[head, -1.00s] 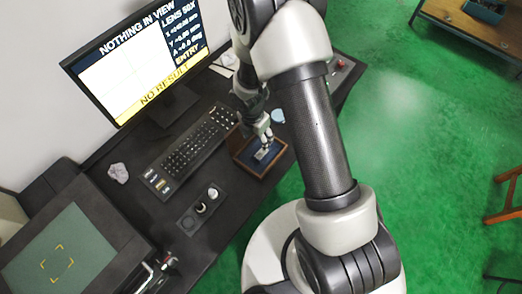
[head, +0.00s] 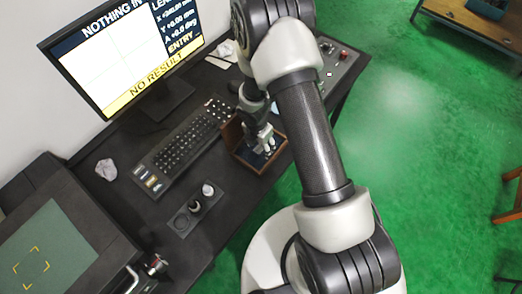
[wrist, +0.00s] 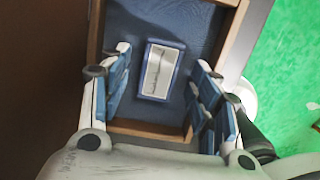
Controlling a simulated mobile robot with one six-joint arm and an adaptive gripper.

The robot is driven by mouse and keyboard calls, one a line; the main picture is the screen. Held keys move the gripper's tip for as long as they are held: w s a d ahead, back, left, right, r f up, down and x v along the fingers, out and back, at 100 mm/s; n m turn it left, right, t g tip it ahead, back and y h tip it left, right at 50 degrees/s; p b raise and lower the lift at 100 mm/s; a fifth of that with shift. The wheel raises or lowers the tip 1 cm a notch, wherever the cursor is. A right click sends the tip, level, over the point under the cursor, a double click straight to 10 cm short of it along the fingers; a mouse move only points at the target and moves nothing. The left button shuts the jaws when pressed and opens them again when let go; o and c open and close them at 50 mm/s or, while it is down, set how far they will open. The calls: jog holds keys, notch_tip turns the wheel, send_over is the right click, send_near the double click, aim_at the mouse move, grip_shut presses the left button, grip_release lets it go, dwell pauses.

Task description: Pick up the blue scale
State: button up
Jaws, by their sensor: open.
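The blue scale (wrist: 161,72) shows in the wrist view as a small block with a blue edge and a pale, marked face. It lies on the blue lining of an open wooden tray (wrist: 150,129). My gripper (wrist: 161,80) is open, with blue-padded fingers to the left and right of the scale and a gap showing on both sides. In the head view my gripper (head: 264,146) is over the tray (head: 241,157), and the scale is hard to make out there.
The tray's wooden walls stand close around my fingers. A keyboard (head: 184,146) lies to the left, with a monitor (head: 125,55) behind it. Green floor is to the right.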

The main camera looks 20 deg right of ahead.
jog(key=shift+f, duration=0.1)
jog(key=c, duration=1.2)
jog(key=shift+o, duration=0.2)
